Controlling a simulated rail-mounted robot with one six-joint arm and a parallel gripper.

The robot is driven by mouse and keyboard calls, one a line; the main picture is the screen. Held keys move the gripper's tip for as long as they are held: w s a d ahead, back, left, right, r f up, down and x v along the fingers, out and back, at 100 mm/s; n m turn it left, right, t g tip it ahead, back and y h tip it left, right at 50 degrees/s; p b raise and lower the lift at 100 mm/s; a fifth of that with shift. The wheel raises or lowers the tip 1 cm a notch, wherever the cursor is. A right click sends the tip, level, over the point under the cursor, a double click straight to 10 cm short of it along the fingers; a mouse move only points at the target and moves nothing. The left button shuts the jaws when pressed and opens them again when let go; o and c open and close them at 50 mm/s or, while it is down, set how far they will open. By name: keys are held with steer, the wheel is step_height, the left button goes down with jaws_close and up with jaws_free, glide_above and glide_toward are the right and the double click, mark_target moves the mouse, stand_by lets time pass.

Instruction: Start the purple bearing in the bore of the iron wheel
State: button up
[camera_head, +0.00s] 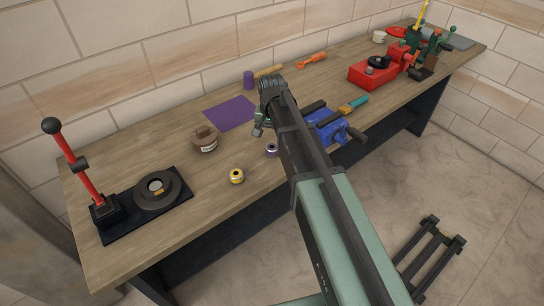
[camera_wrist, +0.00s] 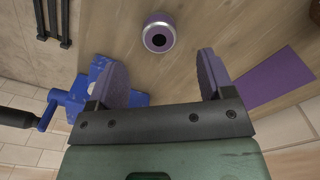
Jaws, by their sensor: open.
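The purple bearing (camera_wrist: 158,38) is a short silver ring with a purple band and a dark bore. It sits on the bench top in the wrist view, and it also shows near the bench's front edge in the head view (camera_head: 271,150). My gripper (camera_wrist: 165,75) is open and empty, with the bearing beyond its fingertips and roughly between them. The iron wheel (camera_head: 168,197) is a dark disc lying flat on a black base at the left end of the bench.
A red-handled lever (camera_head: 75,165) stands beside the wheel. A blue vise (camera_head: 328,127) is right of the bearing. A purple mat (camera_head: 231,113) lies behind.

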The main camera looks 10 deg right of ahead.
mark_target(272, 147)
step_height(272, 147, down, 8)
steer(key=b, duration=0.6)
steer(key=shift+w+d+r, duration=0.1)
steer(key=shift+d+r, duration=0.05)
steer(key=shift+r, duration=0.25)
steer(key=c, duration=1)
steer(key=shift+c, duration=0.2)
